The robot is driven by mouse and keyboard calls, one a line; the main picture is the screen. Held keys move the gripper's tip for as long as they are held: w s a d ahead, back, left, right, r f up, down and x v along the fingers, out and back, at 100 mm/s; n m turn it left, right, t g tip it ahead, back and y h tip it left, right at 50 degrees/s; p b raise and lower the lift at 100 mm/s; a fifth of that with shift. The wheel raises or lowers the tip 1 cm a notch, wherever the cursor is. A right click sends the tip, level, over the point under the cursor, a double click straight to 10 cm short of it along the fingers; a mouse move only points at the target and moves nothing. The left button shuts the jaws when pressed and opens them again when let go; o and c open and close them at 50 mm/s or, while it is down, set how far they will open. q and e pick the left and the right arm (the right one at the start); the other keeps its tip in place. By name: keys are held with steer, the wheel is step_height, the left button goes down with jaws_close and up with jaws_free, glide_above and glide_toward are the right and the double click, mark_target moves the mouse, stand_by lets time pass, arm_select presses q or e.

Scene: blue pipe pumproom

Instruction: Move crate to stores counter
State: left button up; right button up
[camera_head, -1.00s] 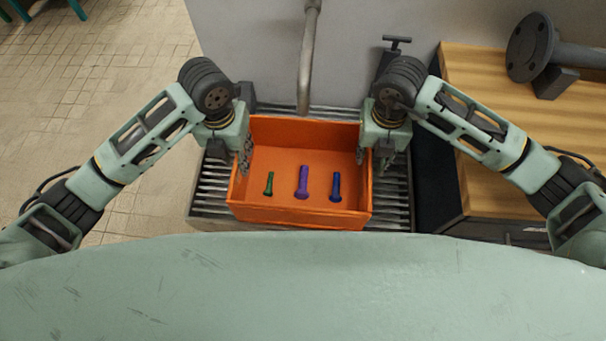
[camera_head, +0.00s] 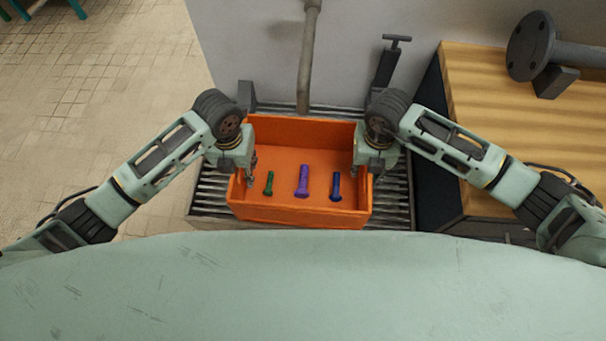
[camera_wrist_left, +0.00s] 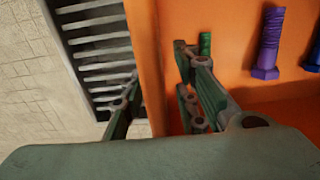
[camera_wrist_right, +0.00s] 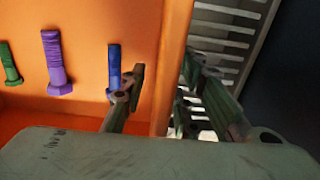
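The orange crate (camera_head: 300,214) sits on a slatted metal rack (camera_head: 212,200), with a green bolt (camera_head: 268,184), a purple bolt (camera_head: 302,182) and a blue bolt (camera_head: 336,187) inside. My left gripper (camera_head: 246,172) is at the crate's left wall. In the left wrist view its fingers (camera_wrist_left: 155,85) are apart, one on each side of the wall (camera_wrist_left: 148,70). My right gripper (camera_head: 364,166) is at the right wall. In the right wrist view its fingers (camera_wrist_right: 162,85) are also apart, astride the wall (camera_wrist_right: 170,65). Both fingertip pairs show gaps to the wall.
A wooden-topped counter (camera_head: 480,90) stands to the right, with a dark flanged pipe piece (camera_head: 545,60) on it. A grey wall and a vertical pipe (camera_head: 306,60) stand behind the crate. Tiled floor (camera_head: 110,110) lies open on the left.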

arm_select(q)
steer(key=shift+c, duration=0.4)
arm_select(e)
steer(key=shift+c, duration=0.4)
arm_select(q)
jaws_close()
arm_select(e)
jaws_close()
arm_select(q)
steer(key=shift+w+r, duration=0.1)
arm_select(e)
steer(key=shift+w+r, duration=0.1)
steer(key=shift+r, duration=0.05)
